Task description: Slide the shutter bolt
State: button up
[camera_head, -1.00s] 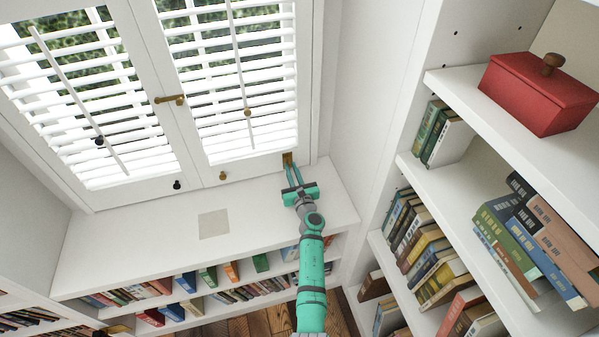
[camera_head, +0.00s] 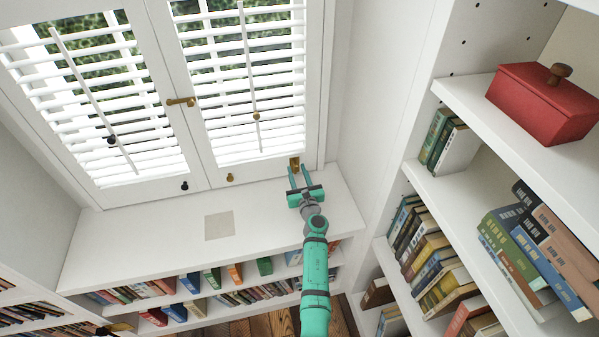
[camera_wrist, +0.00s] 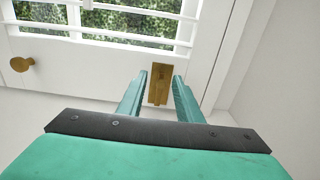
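The brass shutter bolt (camera_head: 295,163) is mounted low on the right shutter panel, near its bottom right corner. In the wrist view the bolt (camera_wrist: 160,84) is an upright brass plate between and beyond my fingertips. My teal gripper (camera_head: 299,172) is just in front of the bolt, with its two fingers apart. In the wrist view the open gripper (camera_wrist: 158,82) has a clear gap on each side of the bolt. I cannot tell whether the fingertips overlap the bolt in depth.
A brass knob (camera_head: 230,177) and a brass latch (camera_head: 180,101) are on the shutters. The white sill (camera_head: 140,230) is clear except for a flat beige square (camera_head: 219,226). Bookshelves (camera_head: 470,200) with a red box (camera_head: 541,103) stand close on the right.

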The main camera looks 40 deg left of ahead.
jog(key=v, duration=1)
jog(key=shift+s+d+r, duration=0.15)
jog(key=shift+s+d, duration=0.1)
jog(key=shift+s, duration=0.1)
